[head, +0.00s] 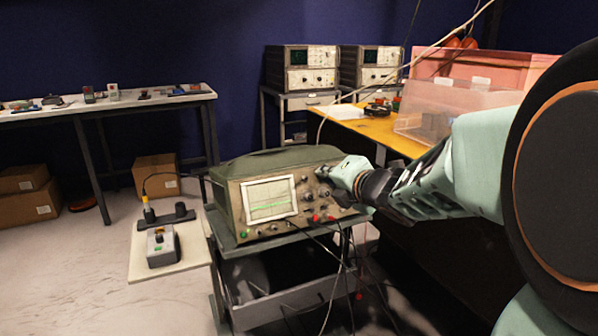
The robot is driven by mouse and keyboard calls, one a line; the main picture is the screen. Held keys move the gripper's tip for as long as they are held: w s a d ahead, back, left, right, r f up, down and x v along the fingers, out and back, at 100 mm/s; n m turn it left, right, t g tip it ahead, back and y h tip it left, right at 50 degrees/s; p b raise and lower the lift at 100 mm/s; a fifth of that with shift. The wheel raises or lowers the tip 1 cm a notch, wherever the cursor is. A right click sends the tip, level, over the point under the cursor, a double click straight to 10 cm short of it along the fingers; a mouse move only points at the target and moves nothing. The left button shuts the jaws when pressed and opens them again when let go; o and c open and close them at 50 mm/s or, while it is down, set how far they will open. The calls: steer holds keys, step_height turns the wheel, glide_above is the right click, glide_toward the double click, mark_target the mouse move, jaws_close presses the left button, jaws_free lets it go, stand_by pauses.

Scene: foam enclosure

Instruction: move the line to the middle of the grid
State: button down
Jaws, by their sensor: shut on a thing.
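A grey oscilloscope (238,205) with a dark green top stands on a cart in the middle of the head view. Its lit screen (271,200) carries a grid and a green, nearly horizontal line (268,206). The line appears a little below the grid's middle. My gripper (326,173) reaches in from the right to the upper right of the front panel. It is shut on a small knob there, which the fingers mostly hide. Other knobs and red connectors (318,218) show lower on the panel.
Black cables hang from the panel in front of the cart (285,308). A board (140,262) with a small grey box (163,246) lies at the left. A yellow bench (385,140) with a clear bin (440,112) stands behind my arm.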

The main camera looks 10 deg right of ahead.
steer(key=m+p, duration=0.1)
steer(key=m, duration=0.1)
steer(key=m+p, duration=0.3)
steer(key=m, duration=0.1)
steer(key=shift+r+p, duration=0.25)
steer(key=shift+p, duration=0.15)
steer(key=m+p, duration=0.3)
steer(key=m, duration=0.2)
steer(key=shift+f+g+p, duration=0.15)
steer(key=shift+g+p, duration=0.2)
steer(key=shift+g, duration=0.05)
steer(key=c, duration=2)
jaws_free()
steer(key=shift+f, duration=0.1)
steer(key=shift+s, duration=0.1)
steer(key=shift+v, duration=3.65)
